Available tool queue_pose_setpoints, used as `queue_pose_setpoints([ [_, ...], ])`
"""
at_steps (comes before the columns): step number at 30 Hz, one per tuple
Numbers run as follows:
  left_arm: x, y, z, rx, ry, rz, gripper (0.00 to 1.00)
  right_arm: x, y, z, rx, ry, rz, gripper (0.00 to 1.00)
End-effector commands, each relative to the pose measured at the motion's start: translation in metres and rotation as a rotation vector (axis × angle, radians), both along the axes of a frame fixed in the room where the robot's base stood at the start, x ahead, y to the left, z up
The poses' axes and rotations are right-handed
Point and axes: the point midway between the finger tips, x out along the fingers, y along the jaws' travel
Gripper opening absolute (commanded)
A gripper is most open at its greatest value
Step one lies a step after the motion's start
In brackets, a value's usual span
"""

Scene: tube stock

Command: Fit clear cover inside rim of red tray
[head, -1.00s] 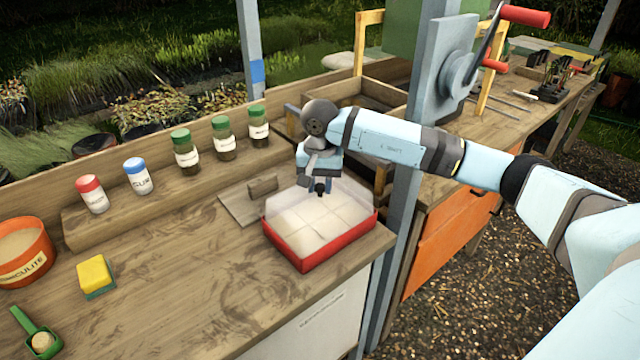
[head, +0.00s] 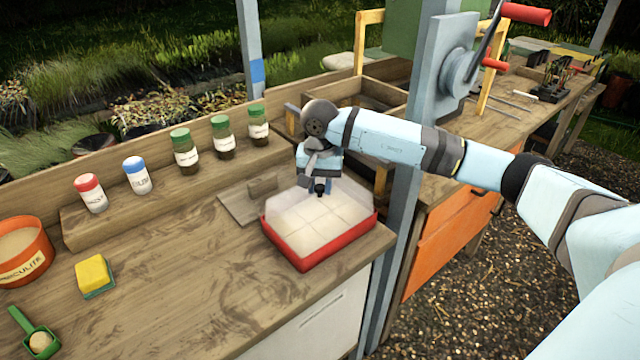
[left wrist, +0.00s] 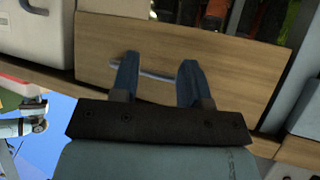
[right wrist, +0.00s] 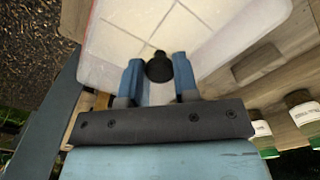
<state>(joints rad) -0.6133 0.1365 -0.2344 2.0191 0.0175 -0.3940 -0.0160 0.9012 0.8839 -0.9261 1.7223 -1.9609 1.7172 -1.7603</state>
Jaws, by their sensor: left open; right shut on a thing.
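The red tray (head: 318,254) stands on the wooden bench near its right front corner. The clear cover (head: 350,193) sits over the tray, with its frosted walls rising above the red rim; it also fills the top of the right wrist view (right wrist: 215,45). Pale square cells show through it. My right gripper (head: 320,190) is above the cover, shut on its black knob (right wrist: 159,67). Whether the cover's edge lies fully inside the rim is hard to tell. My left gripper (left wrist: 155,70) is open and empty in front of a wooden drawer front, outside the head view.
A wooden board with a block handle (head: 262,188) lies behind the tray. Several labelled jars (head: 186,155) stand on the raised shelf. A sponge (head: 94,275), green scoop (head: 40,340) and orange pot (head: 22,255) are at left. A grey post (head: 397,230) stands close right of the tray.

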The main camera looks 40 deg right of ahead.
Motion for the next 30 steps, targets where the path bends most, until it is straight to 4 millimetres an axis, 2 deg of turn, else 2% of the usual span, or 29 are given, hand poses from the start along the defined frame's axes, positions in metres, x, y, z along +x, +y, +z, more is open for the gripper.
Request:
queue_pose_setpoints([
  [1, -0.0036, 0.0013, -0.0143, 0.007, 0.021, 0.0, 0.42, 0.0001, -0.0001, -0.0023, 0.0, 0.0, 0.0, 0.0],
  [13, -0.0035, 0.0011, -0.0145, 0.007, 0.021, 0.0, 0.42, 0.0002, -0.0001, -0.0026, 0.0, 0.0, 0.0, 0.0],
  [14, -0.0035, 0.0011, -0.0145, 0.007, 0.021, 0.0, 0.42, 0.0002, -0.0001, -0.0026, 0.001, -0.001, 0.0, 0.33],
  [17, -0.0035, 0.0011, -0.0146, 0.007, 0.021, 0.0, 0.42, 0.0002, -0.0001, -0.0026, 0.001, -0.001, 0.0, 0.56],
  [18, -0.0036, 0.001, -0.0146, 0.007, 0.021, 0.0, 0.42, 0.0002, -0.0001, -0.0026, 0.0, 0.0, 0.0, 0.58],
  [30, -0.0042, 0.0008, -0.0115, 0.007, 0.022, -0.001, 0.42, 0.0003, -0.0001, 0.0035, 0.0, -0.001, 0.0, 0.58],
])
